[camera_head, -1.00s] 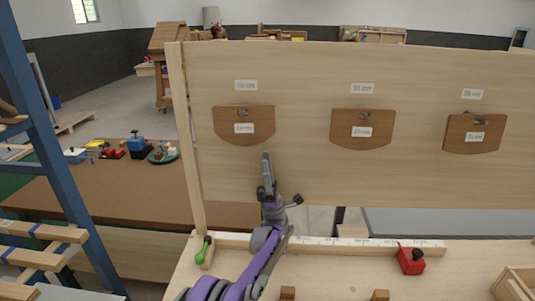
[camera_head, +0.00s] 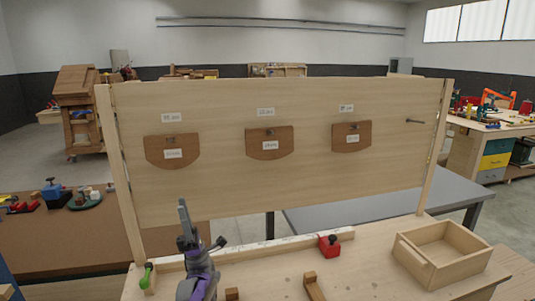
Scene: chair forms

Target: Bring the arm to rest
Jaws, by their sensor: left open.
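My left arm (camera_head: 197,285) is purple and grey and rises from the bottom edge, left of the middle. Its left gripper (camera_head: 183,212) points upward in front of the lower part of the pale wooden board (camera_head: 300,185). It is open and I see nothing in it. Three brown chair forms hang on the board: the left one (camera_head: 160,158), the middle one (camera_head: 283,150) and the right one (camera_head: 345,142). Each has a white label, with another label above it. The gripper is below the left and middle forms, apart from both. My right gripper is not in view.
A bare peg (camera_head: 414,121) sticks out at the board's right. On the bench stand a red block with a black knob (camera_head: 330,246), a green-handled tool (camera_head: 146,276), small wooden blocks (camera_head: 313,287) and an open wooden box (camera_head: 442,254). Other work tables stand behind.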

